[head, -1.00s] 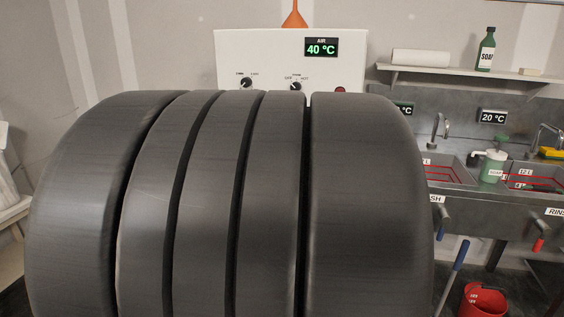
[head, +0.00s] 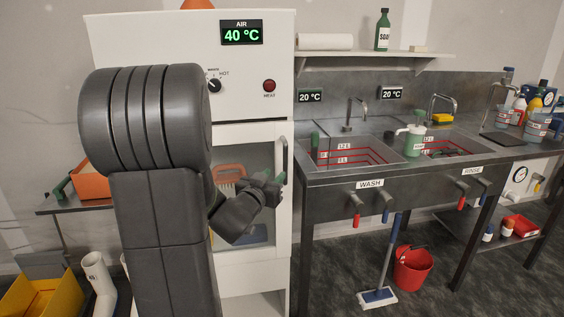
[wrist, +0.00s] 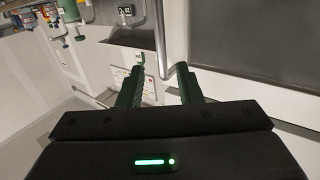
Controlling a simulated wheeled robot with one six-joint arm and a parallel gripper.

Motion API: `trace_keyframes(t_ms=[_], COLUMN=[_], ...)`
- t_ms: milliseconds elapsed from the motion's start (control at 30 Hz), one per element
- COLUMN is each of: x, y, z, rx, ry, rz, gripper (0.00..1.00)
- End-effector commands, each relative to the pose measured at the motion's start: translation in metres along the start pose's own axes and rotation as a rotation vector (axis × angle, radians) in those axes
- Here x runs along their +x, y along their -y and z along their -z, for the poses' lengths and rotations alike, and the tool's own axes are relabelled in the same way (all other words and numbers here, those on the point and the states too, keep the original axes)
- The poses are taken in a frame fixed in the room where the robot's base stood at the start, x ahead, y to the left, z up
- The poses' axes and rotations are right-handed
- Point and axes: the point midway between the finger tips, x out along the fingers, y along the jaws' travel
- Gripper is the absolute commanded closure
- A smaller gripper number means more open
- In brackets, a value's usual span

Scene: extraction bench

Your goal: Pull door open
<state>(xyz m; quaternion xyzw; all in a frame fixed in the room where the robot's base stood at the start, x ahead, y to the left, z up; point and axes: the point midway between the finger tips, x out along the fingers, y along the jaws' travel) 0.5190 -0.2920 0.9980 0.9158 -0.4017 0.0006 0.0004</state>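The white cabinet's door (head: 284,228) has a window and looks closed in the head view. Its upright bar handle (head: 284,158) is on the door's right side. My gripper (head: 274,179) is at the lower part of this handle, partly hidden by my own wrist. In the wrist view my gripper (wrist: 161,72) has its two green fingers spread apart. The metal handle (wrist: 159,35) runs down between them, with visible gaps at its sides. I cannot tell whether either finger touches it.
The cabinet's panel (head: 150,40) has a knob, a red heat button and a 40 °C display. A sink bench (head: 330,185) stands close on the right. A mop (head: 390,255) and a red bucket (head: 412,268) stand on the floor before it. A yellow bin (head: 30,300) is at lower left.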

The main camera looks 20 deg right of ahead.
Motion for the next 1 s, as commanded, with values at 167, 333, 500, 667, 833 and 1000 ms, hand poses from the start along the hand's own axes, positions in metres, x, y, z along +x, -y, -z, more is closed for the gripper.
trace_keyframes(t_ms=[167, 333, 500, 667, 833, 1000], x=[0.041, 0.074, 0.095, 0.102, 0.103, 0.103], y=[-0.001, 0.000, 0.000, 0.001, 0.001, 0.001], z=[-0.001, 0.000, 0.000, 0.000, 0.000, 0.000], rx=[0.000, 0.001, 0.001, 0.001, 0.001, 0.001], ry=[0.001, 0.001, 0.001, 0.001, 0.001, 0.001], rz=[-0.002, 0.000, 0.001, 0.003, 0.003, 0.003], gripper=[0.68, 0.68, 0.68, 0.68, 0.68, 0.84])
